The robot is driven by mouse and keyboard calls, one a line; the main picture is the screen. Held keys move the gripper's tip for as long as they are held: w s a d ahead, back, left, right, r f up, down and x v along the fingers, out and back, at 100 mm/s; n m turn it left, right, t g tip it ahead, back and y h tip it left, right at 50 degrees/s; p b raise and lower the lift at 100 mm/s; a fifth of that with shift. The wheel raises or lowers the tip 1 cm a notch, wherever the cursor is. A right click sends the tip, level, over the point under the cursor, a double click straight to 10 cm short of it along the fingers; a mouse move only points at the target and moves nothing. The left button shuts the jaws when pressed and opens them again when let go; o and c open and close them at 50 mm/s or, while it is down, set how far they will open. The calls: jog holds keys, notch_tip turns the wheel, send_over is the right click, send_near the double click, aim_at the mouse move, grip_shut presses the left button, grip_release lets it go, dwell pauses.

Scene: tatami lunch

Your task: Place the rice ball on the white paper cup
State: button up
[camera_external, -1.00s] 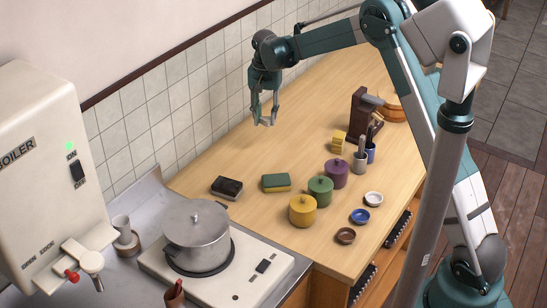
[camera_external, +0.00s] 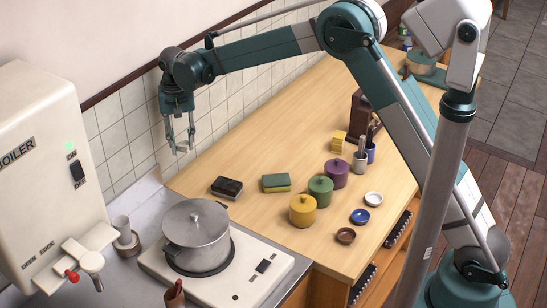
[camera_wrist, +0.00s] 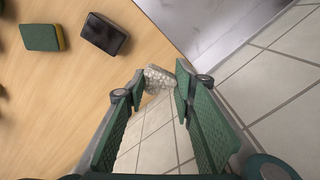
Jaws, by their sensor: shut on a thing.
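My gripper (camera_external: 180,147) is high at the left, in front of the tiled wall and left of the sponges. In the wrist view its fingers (camera_wrist: 159,92) are closed around a pale, grainy lump that looks like the rice ball (camera_wrist: 158,77), held at the fingertips. The fingers cover part of it. A small shallow white round cup (camera_external: 374,199), which may be the white paper cup, sits at the right side of the wooden counter, far right of my gripper. It is not visible in the wrist view.
Yellow (camera_external: 302,211), green (camera_external: 320,191) and purple (camera_external: 336,174) lidded pots stand left of the white cup. Blue (camera_external: 360,216) and brown (camera_external: 345,236) dishes lie in front of it. A steel pot (camera_external: 197,237) is on the stove.

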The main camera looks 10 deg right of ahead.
jog(key=s+a+r+n+p, duration=0.1)
jog(key=s+a+r+n, duration=0.1)
jog(key=s+a, duration=0.8)
jog(key=s+a+r+n, duration=0.2)
jog(key=s+a, duration=0.9)
jog(key=s, duration=0.3)
jog(key=shift+a+r+n+p, duration=0.3)
jog(key=shift+r+p, duration=0.05)
jog(key=shift+r, duration=0.05)
jog(key=shift+f, duration=0.15)
send_over(121, 220)
jog(key=shift+f, duration=3)
jog(key=shift+f+p, duration=0.3)
jog(key=shift+f, duration=1.6)
jog(key=shift+s, duration=0.1)
